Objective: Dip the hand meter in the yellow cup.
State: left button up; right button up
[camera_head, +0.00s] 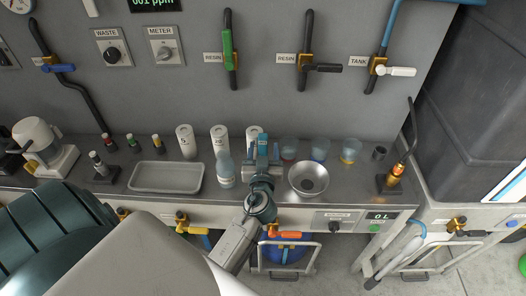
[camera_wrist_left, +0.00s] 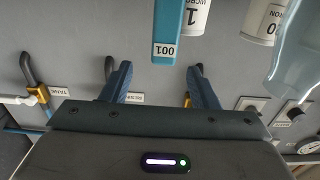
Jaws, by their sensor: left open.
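The yellow cup (camera_head: 350,150), a clear cup with yellow at its base, stands on the bench right of the middle in the head view. A slim teal block, which looks like the hand meter (camera_wrist_left: 168,35), shows in the left wrist view with a small 001 label at one end. It lines up with the gap between the fingertips. My left gripper (camera_head: 262,150) is open at the bench's back, left of the cups; in the left wrist view its fingers (camera_wrist_left: 161,68) are apart. In the head view the gripper largely hides the block. My right gripper is not in view.
A pale bottle (camera_head: 226,172), several white cartridges (camera_head: 186,141) and a metal bowl (camera_head: 308,178) are close by. A grey tray (camera_head: 166,178) lies left; a black stand (camera_head: 391,185) is right.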

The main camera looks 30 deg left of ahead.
aim_at(263, 140)
pick_arm(q)
jog(key=shift+x, duration=1.2)
jog(key=shift+w+a+r+p, duration=0.15)
jog(key=shift+w+a+p, duration=0.3)
jog(key=shift+p, duration=0.25)
jog(key=p+x, duration=0.2)
jog(key=x, duration=0.1)
jog(key=shift+w+a, duration=0.1)
jog(key=shift+a, duration=0.05)
jog(key=shift+w+a+f, duration=0.3)
jog(key=shift+w, duration=0.1)
jog(key=shift+d, duration=0.1)
jog(key=c, duration=0.3)
grip_shut()
